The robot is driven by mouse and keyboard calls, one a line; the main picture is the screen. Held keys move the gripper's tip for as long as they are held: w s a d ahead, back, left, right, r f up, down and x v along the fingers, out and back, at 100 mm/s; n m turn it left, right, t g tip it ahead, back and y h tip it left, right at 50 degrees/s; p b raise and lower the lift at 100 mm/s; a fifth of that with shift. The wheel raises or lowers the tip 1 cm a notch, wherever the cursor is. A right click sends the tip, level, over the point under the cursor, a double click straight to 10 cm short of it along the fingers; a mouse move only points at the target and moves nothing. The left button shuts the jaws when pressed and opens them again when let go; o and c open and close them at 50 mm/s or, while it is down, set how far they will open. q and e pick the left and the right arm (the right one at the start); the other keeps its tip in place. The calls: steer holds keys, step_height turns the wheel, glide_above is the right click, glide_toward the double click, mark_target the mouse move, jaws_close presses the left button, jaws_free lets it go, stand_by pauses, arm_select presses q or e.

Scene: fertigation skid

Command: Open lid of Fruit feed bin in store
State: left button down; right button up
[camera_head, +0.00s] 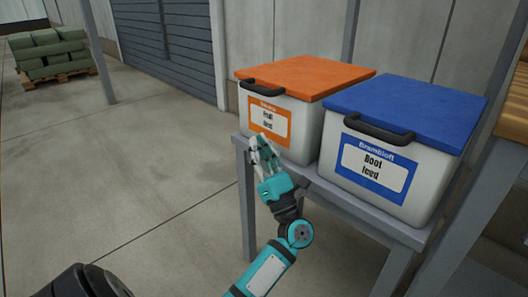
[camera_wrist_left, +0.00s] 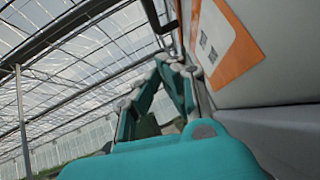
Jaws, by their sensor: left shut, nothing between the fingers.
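The Fruit feed bin (camera_head: 302,136) is a white box with an orange lid (camera_head: 305,76) and an orange label; its lid lies closed. A dark handle (camera_head: 262,87) sticks out at the lid's front edge. My left gripper (camera_head: 261,145) is shut and empty, in front of the bin's label and below the handle. In the left wrist view the gripper (camera_wrist_left: 178,62) points up along the bin's white front, with the orange label (camera_wrist_left: 222,42) beside it on the right. I cannot tell whether the fingers touch the bin. My right gripper is not in view.
A Root feed bin (camera_head: 428,195) with a blue lid (camera_head: 410,108) stands close on the right. Both bins stand on a grey metal stand (camera_head: 372,213). A wooden surface (camera_head: 513,100) lies at the far right. Green sacks (camera_head: 48,50) sit on a pallet at the back left. The concrete floor (camera_head: 130,165) on the left is clear.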

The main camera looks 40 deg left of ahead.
arm_select(q)
steer(key=w+a+r+b, duration=0.1)
steer(key=w+a+r, duration=0.1)
steer(key=a+r, duration=0.2)
step_height(320, 180, up, 4)
steer(key=shift+f, duration=0.1)
stand_by(0.4)
